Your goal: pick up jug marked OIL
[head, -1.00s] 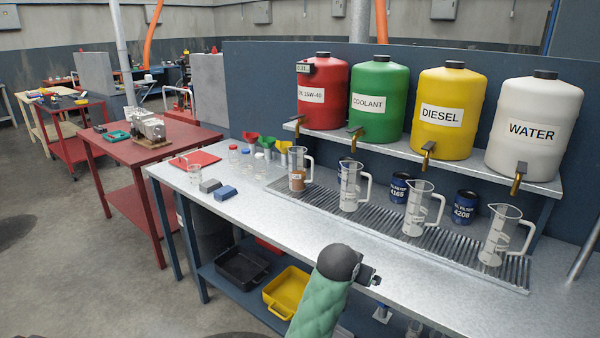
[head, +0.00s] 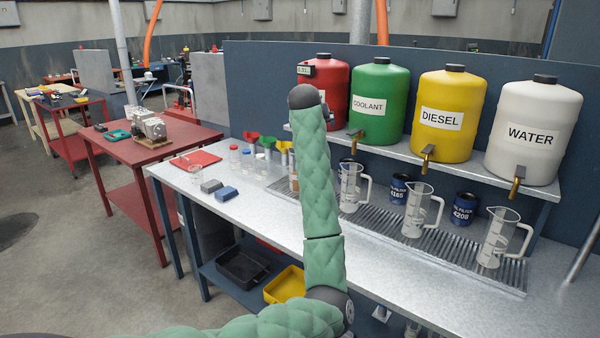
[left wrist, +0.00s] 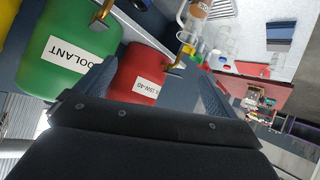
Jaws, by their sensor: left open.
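A clear measuring jug with brown liquid stands under the red tank marked OIL 15W-40 (left wrist: 142,78). In the head view my arm covers nearly all of this jug (head: 293,183). It shows upside down at the top of the left wrist view (left wrist: 200,10); no marking on it is readable. The red tank also shows partly behind my arm in the head view (head: 333,84). My left gripper (left wrist: 155,87) is open and empty, its fingers spread in front of the red tank, apart from the jug. In the head view it is hidden behind my arm. My right gripper is not seen.
Green (head: 380,100), yellow (head: 447,112) and white (head: 534,130) tanks with brass taps share the shelf. Empty jugs (head: 421,212) and blue filter cans (head: 465,208) stand below. Coloured funnels (head: 266,143) and small jars are left of my arm. The bench front is clear.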

